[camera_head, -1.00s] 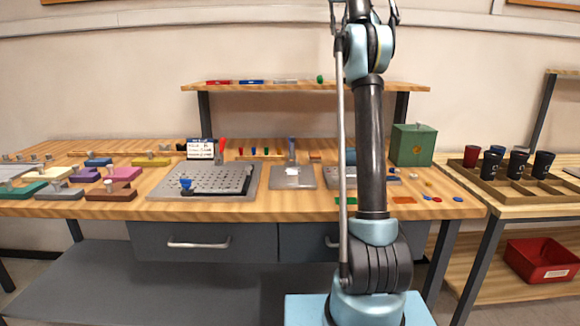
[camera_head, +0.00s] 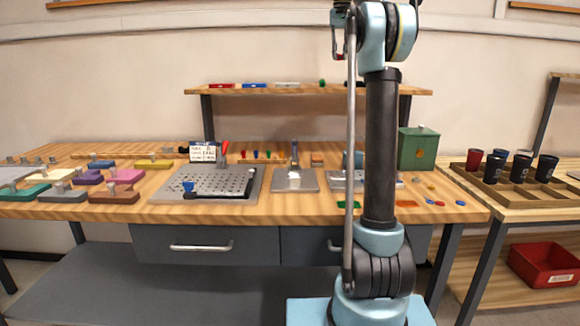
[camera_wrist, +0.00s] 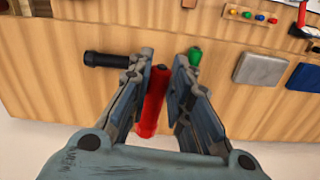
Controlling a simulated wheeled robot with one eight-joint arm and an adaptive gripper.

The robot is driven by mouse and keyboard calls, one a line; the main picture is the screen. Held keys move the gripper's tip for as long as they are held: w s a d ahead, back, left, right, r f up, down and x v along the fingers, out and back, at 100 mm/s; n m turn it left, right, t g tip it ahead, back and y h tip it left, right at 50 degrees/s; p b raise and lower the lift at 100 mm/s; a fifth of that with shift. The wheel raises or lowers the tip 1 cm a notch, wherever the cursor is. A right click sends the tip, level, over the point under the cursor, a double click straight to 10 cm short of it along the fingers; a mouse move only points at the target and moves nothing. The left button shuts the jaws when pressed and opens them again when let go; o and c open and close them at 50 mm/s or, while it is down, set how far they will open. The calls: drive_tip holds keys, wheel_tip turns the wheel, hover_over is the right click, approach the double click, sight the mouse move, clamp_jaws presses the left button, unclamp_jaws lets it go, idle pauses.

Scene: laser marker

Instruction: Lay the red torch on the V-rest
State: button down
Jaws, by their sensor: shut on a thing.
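The red torch (camera_wrist: 152,105) is between the two fingers of my gripper (camera_wrist: 165,65) in the wrist view. The fingers are shut on it. It runs lengthwise between them, its lower end showing below. A green torch-like piece (camera_wrist: 195,56) is close by the right fingertip, and a black cylinder (camera_wrist: 105,59) lies beyond the left finger. I cannot pick out the V-rest with certainty in either view.
The raised shelf (camera_head: 240,91) spans the back of the bench (camera_head: 300,208); a silver block (camera_wrist: 259,69) and blue block (camera_wrist: 302,80) lie on it. A green box (camera_head: 418,150) and a perforated plate (camera_head: 215,184) stand on the bench.

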drive_tip(key=shift+f, duration=4.4)
drive_tip(key=shift+r, duration=0.1)
drive_tip(key=shift+r, duration=8.3)
